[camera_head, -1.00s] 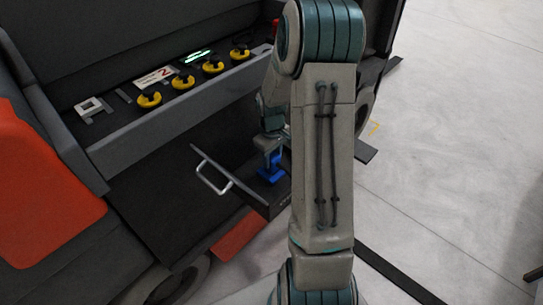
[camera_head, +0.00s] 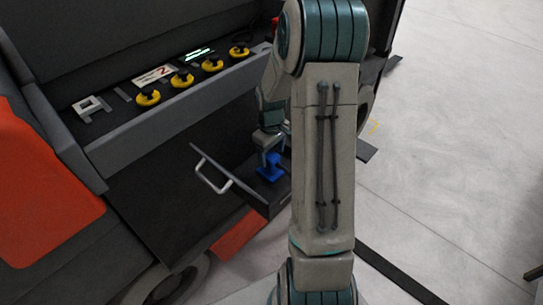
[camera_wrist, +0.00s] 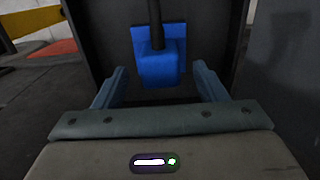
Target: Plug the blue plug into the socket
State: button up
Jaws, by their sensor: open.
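The blue plug (camera_head: 270,170) shows in the head view at the dark drawer-like box with a metal handle. In the wrist view the blue plug (camera_wrist: 158,68) is between the two fingers, with a dark cable rising from it. A flat blue part (camera_wrist: 177,38) is directly behind it; I cannot tell whether this is the socket or part of the plug. My gripper (camera_wrist: 160,76) is open, one finger on each side of the plug, with gaps visible. In the head view my gripper (camera_head: 270,145) is just above the plug, partly hidden by my arm.
The box (camera_head: 238,182) has a pale handle (camera_head: 212,177) on its left side. A ledge behind holds several yellow round parts (camera_head: 148,98) and a lit green display (camera_head: 199,55). An orange panel (camera_head: 45,165) is at left. Open floor (camera_head: 450,150) lies at right.

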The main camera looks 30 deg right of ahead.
notch_tip(320, 180, up, 12)
jog(key=shift+p, duration=0.35)
jog(key=shift+f, duration=0.1)
jog(key=s+a+r+m+t+p, duration=0.1)
jog(key=s+a+r+m+p, duration=0.1)
jog(key=s+a+r, duration=0.4)
jog(key=s+a+r+m+t+p, duration=0.2)
jog(key=s+a+r, duration=0.4)
jog(key=s, duration=0.6)
jog(key=shift+s+a, duration=0.4)
jog(key=shift+a, duration=0.7)
